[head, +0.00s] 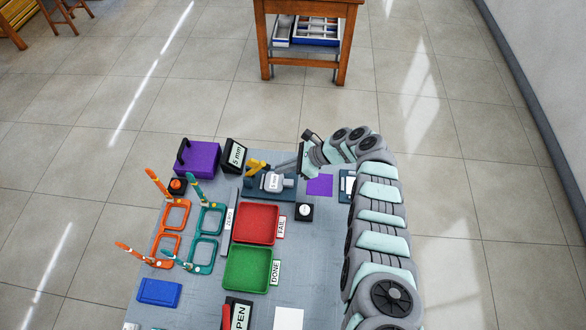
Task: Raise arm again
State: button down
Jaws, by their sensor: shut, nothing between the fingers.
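My arm curves in from the right, and my gripper (299,163) is at the far middle of the workbench, above the right side of a dark blue fixture (254,188). The gripper is shut with nothing visibly held. A grey bar (284,165) on the fixture slants up to the right and meets the gripper; I cannot tell whether they touch. A yellow part (256,167) stands at the fixture's left. Orange eyeglass frames (164,234) and teal eyeglass frames (203,240) lie at the left of the bench.
A red tray (233,224) marked FAIL and a green tray (227,267) marked DONE look empty. A purple box (198,157), a 5 mm sign (235,156), a small dial (305,211) and a blue block (158,291) stand around. A purple square (320,185) lies right of the fixture.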

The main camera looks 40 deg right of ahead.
aim_at(267, 165)
jog(key=shift+w+a+r, duration=0.3)
jog(key=shift+a, duration=0.1)
jog(key=p, duration=0.1)
jog(key=r+p, duration=0.1)
jog(key=p, duration=0.1)
jog(key=r+p, duration=0.1)
jog(key=p, duration=0.1)
jog(key=shift+w+a+r+g+h, duration=0.15)
jog(key=shift+w+a+g+h, duration=0.2)
jog(key=shift+g+h, duration=0.05)
jog(key=shift+a+p, duration=0.15)
jog(key=shift+p, duration=0.7)
jog(key=shift+w+r+g+h+p, duration=0.2)
jog(key=shift+g+h+p, duration=0.1)
jog(key=shift+p, duration=0.1)
jog(key=shift+w+a+r, duration=0.2)
jog(key=shift+w+a, duration=0.1)
jog(key=shift+a, duration=0.05)
jog(key=shift+f, duration=0.1)
